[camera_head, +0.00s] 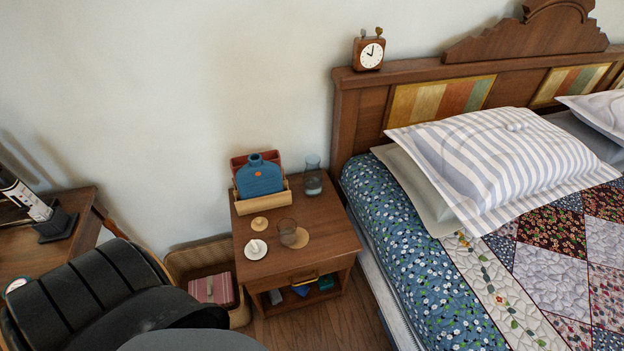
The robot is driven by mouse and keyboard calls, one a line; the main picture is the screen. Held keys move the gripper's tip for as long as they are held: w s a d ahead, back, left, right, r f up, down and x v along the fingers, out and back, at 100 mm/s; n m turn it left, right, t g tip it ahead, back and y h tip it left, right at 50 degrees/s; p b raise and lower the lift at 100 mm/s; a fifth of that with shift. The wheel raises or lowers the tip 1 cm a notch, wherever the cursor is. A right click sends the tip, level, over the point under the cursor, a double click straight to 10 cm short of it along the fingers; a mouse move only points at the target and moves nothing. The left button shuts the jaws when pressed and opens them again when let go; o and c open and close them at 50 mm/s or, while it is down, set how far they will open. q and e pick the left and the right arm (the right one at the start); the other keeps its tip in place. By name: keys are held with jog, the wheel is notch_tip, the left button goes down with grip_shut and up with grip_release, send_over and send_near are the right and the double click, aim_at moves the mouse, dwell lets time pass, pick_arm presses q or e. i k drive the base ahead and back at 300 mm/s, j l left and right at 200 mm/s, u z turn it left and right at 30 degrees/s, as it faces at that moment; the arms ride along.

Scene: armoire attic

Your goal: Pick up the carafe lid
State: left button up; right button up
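A small round light-wood piece with a raised middle (259,223) lies on the nightstand (330,235), in front of the wooden holder; it looks like the carafe lid, though it is small at this distance. A clear glass carafe (312,178) with some water stands at the back right of the nightstand, with no lid seen on it. Neither of my grippers can be made out in the head view, and nothing touches the lid.
Near the lid are a white saucer (256,249) with a small item, a drinking glass (287,232) and a round coaster (301,238). A wooden holder (264,204) with a blue bottle-shaped item (260,176) stands behind. The bed (410,245) is close on the right.

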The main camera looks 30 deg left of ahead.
aim_at(259, 224)
jog(key=u, duration=1.6)
